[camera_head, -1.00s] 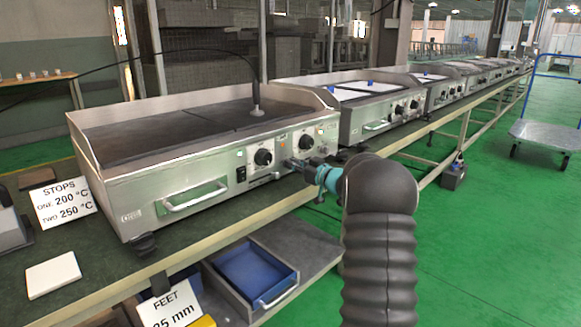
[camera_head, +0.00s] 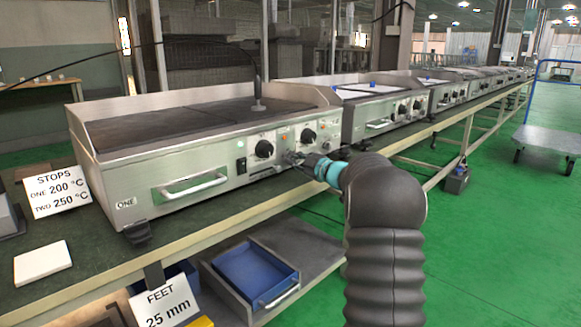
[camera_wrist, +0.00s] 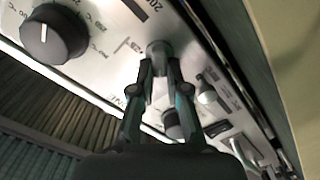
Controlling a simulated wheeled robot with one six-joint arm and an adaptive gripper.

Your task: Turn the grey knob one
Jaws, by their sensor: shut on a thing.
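The griddle marked ONE (camera_head: 126,203) stands on the bench with its steel front panel facing me. In the wrist view, a small grey knob (camera_wrist: 158,48) sticks out of the panel below the end of a printed 200 scale. My gripper (camera_wrist: 159,68) has its two fingertips closed around this knob's sides. In the head view my gripper (camera_head: 298,160) meets the panel between and below two black dials, and hides the grey knob. The left black dial (camera_head: 264,149) also shows in the wrist view (camera_wrist: 55,33), with a white pointer line.
The right black dial (camera_head: 308,136) and a rocker switch (camera_head: 241,166) sit close by on the panel. A drawer handle (camera_head: 192,186) sticks out at left. A sign (camera_head: 56,191) gives stops: one 200 °C, two 250 °C. A blue tray (camera_head: 252,272) lies below.

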